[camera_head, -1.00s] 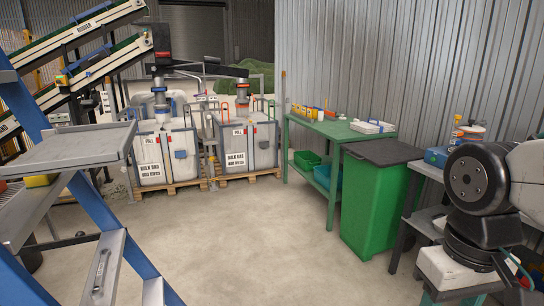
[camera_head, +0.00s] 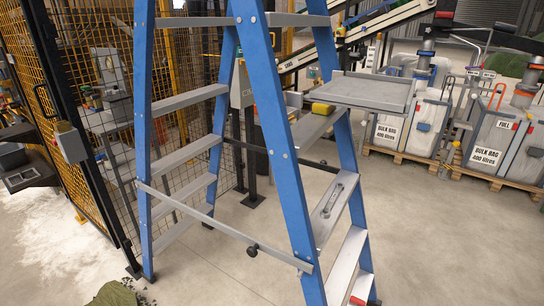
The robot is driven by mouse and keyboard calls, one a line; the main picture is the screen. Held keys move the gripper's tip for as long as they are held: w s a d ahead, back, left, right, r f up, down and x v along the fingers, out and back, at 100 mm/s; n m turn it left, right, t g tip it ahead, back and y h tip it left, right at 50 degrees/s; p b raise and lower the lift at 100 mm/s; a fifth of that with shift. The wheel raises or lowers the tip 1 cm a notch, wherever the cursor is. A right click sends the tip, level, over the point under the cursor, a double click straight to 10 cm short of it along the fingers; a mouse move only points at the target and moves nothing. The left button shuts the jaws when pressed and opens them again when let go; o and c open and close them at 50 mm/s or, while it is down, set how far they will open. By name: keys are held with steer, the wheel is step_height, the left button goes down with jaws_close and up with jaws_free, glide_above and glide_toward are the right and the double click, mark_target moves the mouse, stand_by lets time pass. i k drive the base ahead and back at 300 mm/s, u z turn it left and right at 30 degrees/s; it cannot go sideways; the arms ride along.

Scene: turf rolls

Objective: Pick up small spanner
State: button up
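A small grey spanner (camera_head: 334,201) lies on a middle tread of the blue stepladder (camera_head: 276,130), on its right-hand flight of steps. It lies lengthwise along the tread and nothing covers it. My gripper is not in view.
A grey tray (camera_head: 372,92) sticks out from the ladder's upper right. A yellow object (camera_head: 322,108) rests on a tread above the spanner, and a red one (camera_head: 358,300) is low down. A yellow mesh fence (camera_head: 75,110) stands at left. Bulk bag crates (camera_head: 400,120) stand at right. Floor right of the ladder is clear.

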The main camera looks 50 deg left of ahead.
mark_target(333, 199)
steer(key=i, duration=4.3)
steer(key=u, duration=0.45)
